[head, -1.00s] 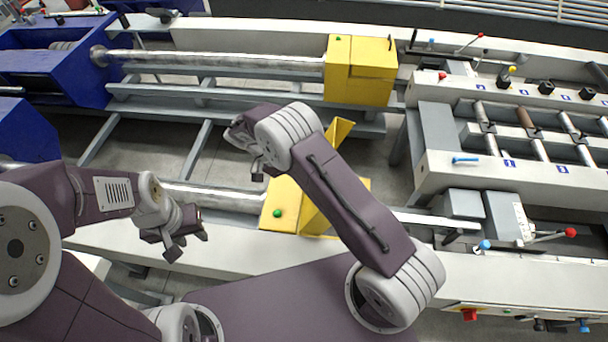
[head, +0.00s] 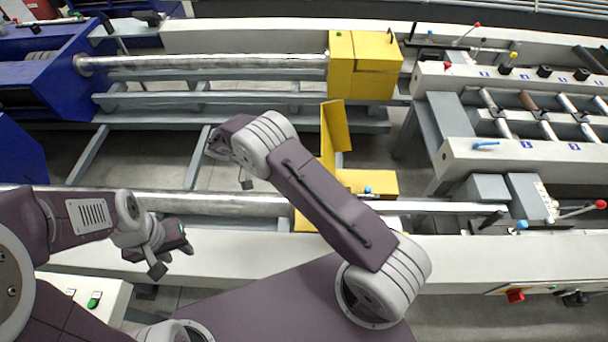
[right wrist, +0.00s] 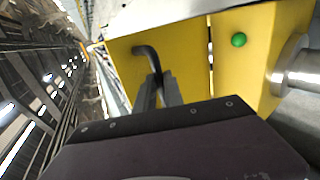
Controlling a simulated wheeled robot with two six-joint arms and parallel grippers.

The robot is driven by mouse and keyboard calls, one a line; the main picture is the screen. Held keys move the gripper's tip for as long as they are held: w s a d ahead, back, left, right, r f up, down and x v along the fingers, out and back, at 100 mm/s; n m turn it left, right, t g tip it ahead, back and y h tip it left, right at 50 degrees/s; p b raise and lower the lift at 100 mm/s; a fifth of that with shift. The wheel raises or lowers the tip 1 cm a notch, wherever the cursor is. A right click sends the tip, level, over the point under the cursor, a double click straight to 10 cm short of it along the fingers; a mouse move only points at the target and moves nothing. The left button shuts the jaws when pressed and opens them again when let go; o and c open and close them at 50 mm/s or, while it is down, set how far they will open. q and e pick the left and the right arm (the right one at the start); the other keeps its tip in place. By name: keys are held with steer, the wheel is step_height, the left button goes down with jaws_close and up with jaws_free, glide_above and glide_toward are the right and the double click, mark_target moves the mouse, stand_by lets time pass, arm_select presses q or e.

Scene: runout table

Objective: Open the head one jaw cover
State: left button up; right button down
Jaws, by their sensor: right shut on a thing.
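The near yellow jaw box (head: 370,181) has its cover (head: 336,128) standing up and open; my right arm hides part of the box. In the right wrist view, a dark bent handle (right wrist: 148,55) sits on a yellow face beside a green button (right wrist: 239,40). My right gripper (right wrist: 158,88) is shut on this handle; its fingertips are hard to make out in the head view. The far yellow jaw box (head: 362,66) has its cover down, with a dark handle on top. My left gripper (head: 172,256) is open and empty, in front of the near shaft.
Steel shafts (head: 200,66) run left from the boxes to blue housings (head: 45,75). To the right stands a grey roller frame (head: 520,155) with levers and knobs. A white rail (head: 500,255) crosses in front. A small panel with a green button (head: 94,299) is at lower left.

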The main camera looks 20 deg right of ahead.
arm_select(q)
steer(key=shift+f, duration=0.1)
arm_select(e)
steer(key=shift+a+f, duration=0.2)
steer(key=shift+f, duration=0.25)
steer(key=c, duration=1.5)
jaws_free()
arm_select(q)
steer(key=shift+w+a+f, duration=0.1)
steer(key=shift+w+a, duration=0.05)
steer(key=shift+a, duration=0.15)
arm_select(e)
steer(key=shift+o, duration=0.2)
steer(key=shift+w+a+r, duration=0.1)
steer(key=shift+w+a, duration=0.05)
steer(key=shift+a, duration=0.1)
arm_select(q)
steer(key=shift+d, duration=0.1)
arm_select(e)
steer(key=shift+d, duration=0.15)
